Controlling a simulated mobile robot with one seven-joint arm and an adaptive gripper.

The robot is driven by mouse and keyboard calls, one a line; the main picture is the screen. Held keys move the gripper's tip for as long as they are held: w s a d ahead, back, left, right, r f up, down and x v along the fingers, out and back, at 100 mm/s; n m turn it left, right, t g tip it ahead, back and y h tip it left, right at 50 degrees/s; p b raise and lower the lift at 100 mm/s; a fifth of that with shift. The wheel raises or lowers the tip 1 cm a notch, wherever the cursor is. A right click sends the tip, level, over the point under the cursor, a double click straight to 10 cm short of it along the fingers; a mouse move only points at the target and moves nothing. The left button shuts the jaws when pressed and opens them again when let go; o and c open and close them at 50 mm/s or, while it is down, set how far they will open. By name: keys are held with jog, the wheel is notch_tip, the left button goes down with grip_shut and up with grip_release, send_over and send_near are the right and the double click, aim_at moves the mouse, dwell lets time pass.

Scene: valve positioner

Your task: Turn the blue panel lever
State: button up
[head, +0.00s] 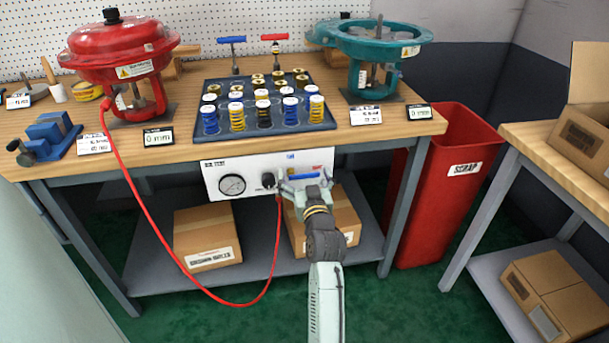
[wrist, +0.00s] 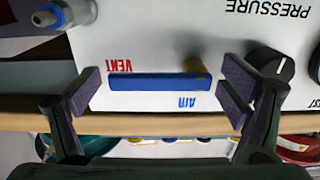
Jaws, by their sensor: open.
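The blue panel lever (wrist: 150,83) lies level in the wrist view, with its brass pivot (wrist: 196,66) near its right end. Its free end points left, beside the red VENT label (wrist: 125,66). The blue AIR label (wrist: 187,102) is just below the pivot end. In the head view the lever (head: 305,177) shows on the white panel (head: 213,166), partly behind my gripper (head: 304,187). In the wrist view my gripper (wrist: 161,94) is open, with one finger pad beyond each end of the lever. I see no clear contact.
A gauge (head: 232,185) and black knob (head: 268,180) sit on the panel left of the lever; the knob (wrist: 270,66) is close to my right finger in the wrist view. A red hose (head: 200,284) hangs below. A tray of springs (head: 207,133) is above; boxes (head: 207,235) are underneath.

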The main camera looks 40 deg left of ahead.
jog(key=shift+c, duration=0.5)
jog(key=c, duration=1.6)
